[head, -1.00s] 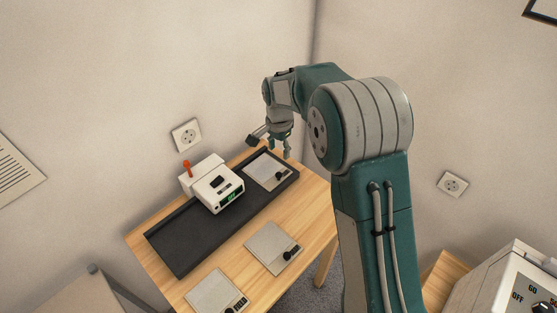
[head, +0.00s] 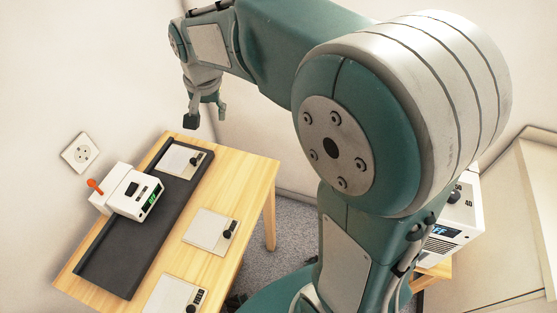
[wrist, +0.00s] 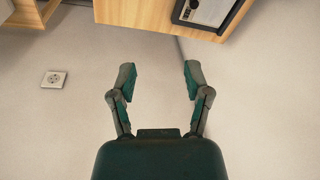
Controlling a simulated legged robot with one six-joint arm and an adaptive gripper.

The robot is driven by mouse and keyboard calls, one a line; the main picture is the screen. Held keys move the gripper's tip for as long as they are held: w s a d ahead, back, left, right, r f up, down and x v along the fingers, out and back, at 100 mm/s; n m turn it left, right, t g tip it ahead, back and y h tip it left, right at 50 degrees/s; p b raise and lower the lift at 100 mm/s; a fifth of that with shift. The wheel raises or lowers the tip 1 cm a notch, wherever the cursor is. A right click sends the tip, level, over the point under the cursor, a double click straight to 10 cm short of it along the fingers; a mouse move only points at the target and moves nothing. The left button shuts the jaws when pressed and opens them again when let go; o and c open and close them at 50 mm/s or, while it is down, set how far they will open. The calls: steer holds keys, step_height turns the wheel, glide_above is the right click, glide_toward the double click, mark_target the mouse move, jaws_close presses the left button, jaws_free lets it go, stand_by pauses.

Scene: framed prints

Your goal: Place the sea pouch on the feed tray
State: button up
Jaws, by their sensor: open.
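Three flat pale pouches with black tags show in the head view. One pouch (head: 181,160) lies on the far end of the long dark tray (head: 115,262). Another pouch (head: 207,232) lies on the wood in the middle, and a third pouch (head: 167,297) lies at the front, cut by the frame. No print is legible, so I cannot tell which is the sea pouch. My gripper (head: 208,112) is open and empty, in the air above the table's far end. In the wrist view its spread fingers (wrist: 158,82) have only wall between them.
A white machine (head: 130,192) with an orange lever and green display stands over the dark tray. A wooden table (head: 240,180) carries these. A second white appliance (head: 462,215) stands at the right behind my arm. A wall socket (head: 80,153) is at the left.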

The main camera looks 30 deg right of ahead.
steer(key=s+d+r+n+t, duration=0.1)
steer(key=s+d+n, duration=0.1)
steer(key=s, duration=0.8)
steer(key=s+d+r+n+t, duration=0.2)
steer(key=s+d+n, duration=0.1)
steer(key=s, duration=0.8)
steer(key=shift+d, duration=0.7)
